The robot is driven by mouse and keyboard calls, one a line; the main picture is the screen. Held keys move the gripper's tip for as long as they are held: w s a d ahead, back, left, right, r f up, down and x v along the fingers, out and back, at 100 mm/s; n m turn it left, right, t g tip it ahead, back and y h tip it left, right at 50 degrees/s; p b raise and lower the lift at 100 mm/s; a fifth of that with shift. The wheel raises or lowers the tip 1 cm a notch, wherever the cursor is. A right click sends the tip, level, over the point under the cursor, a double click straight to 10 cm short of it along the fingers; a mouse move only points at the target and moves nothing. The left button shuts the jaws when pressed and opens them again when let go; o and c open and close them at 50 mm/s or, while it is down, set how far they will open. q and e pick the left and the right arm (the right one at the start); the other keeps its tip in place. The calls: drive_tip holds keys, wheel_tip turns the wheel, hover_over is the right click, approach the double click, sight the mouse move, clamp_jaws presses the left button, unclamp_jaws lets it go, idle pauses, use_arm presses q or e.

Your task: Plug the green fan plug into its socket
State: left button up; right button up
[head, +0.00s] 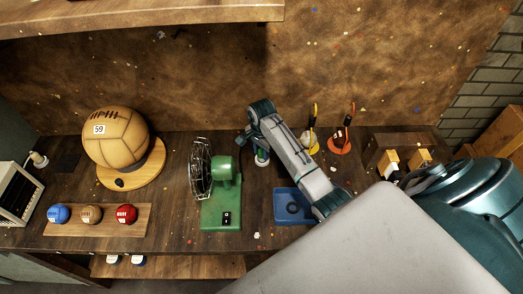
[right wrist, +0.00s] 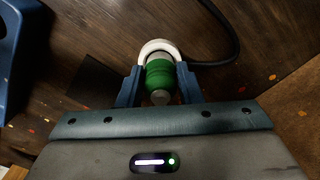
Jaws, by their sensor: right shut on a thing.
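My right gripper (head: 261,148) points down at the back of the bench, just right of the fan. In the right wrist view its two blue fingers (right wrist: 158,80) are shut on the green plug (right wrist: 160,74), one on each side. A white ring-shaped piece (right wrist: 160,46) curves around the plug's far side; I cannot tell whether the plug sits inside it. The green fan (head: 222,212) with its wire cage stands upright in the middle of the bench. My left gripper is not in view.
A blue tray (head: 290,208) lies right of the fan. A black cable (right wrist: 232,35) curves beside the plug. Yellow (head: 311,138) and orange (head: 340,146) tool holders stand at the back. A leather ball (head: 116,150) on a wooden stand and several small balls are at left.

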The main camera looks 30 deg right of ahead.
drive_tip(key=shift+f, duration=0.65)
idle(0.8)
drive_tip(key=o, duration=1)
wheel_tip(320, 180, up, 8)
drive_tip(key=b, duration=0.3)
drive_tip(key=shift+r, duration=1.4)
